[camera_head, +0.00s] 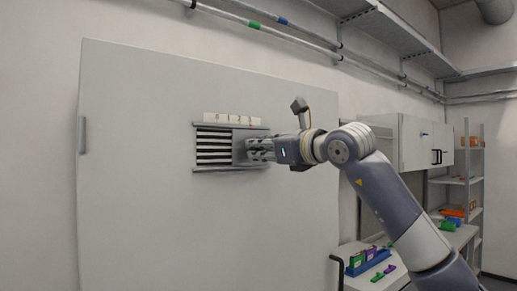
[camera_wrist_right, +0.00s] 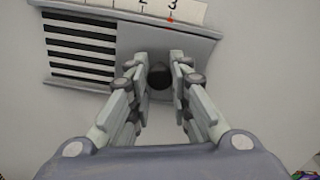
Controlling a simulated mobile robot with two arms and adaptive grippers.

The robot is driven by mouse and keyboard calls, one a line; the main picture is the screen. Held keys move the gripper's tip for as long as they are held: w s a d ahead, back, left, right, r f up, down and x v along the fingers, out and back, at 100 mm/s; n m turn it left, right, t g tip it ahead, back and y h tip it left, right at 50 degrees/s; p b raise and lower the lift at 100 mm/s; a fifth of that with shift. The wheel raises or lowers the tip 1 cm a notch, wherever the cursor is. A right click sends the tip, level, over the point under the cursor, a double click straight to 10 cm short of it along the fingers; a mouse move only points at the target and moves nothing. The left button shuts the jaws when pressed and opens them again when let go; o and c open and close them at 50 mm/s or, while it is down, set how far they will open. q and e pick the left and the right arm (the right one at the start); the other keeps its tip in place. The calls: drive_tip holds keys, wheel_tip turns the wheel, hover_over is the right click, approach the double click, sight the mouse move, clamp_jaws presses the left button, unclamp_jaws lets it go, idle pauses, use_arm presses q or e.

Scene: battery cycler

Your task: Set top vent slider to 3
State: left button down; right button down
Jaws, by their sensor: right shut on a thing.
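The top vent (camera_head: 213,148) is set in a large pale panel, with dark slats bare on its left part. A grey slider plate (camera_wrist_right: 135,45) covers the right part. A dark round knob (camera_wrist_right: 160,76) sticks out of the plate; the fingers hide it in the head view. My right gripper (camera_head: 247,150) is shut on the knob, with one finger on each side in the wrist view (camera_wrist_right: 162,65). A white scale strip (camera_wrist_right: 150,8) runs above the vent. A red mark (camera_wrist_right: 171,20) sits just under its 3. My left gripper is out of view.
A panel handle (camera_head: 82,135) is at the far left. A bench (camera_head: 400,275) with blue, green and purple items stands at lower right, with a wall cabinet (camera_head: 410,142) and shelves (camera_head: 470,180) behind. The panel left of and below the vent is clear.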

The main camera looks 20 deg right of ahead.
drive_tip(key=c, duration=1.8)
unclamp_jaws()
drive_tip(key=shift+d+r, duration=0.1)
drive_tip(key=shift+r, duration=0.05)
drive_tip(key=o, duration=0.4)
drive_tip(key=shift+c, duration=0.2)
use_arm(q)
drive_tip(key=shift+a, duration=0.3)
use_arm(e)
drive_tip(key=v, duration=1.2)
drive_tip(key=shift+d, duration=0.3)
drive_tip(key=shift+w+d, duration=0.1)
drive_tip(key=shift+w, duration=0.05)
drive_tip(key=shift+f, duration=0.2)
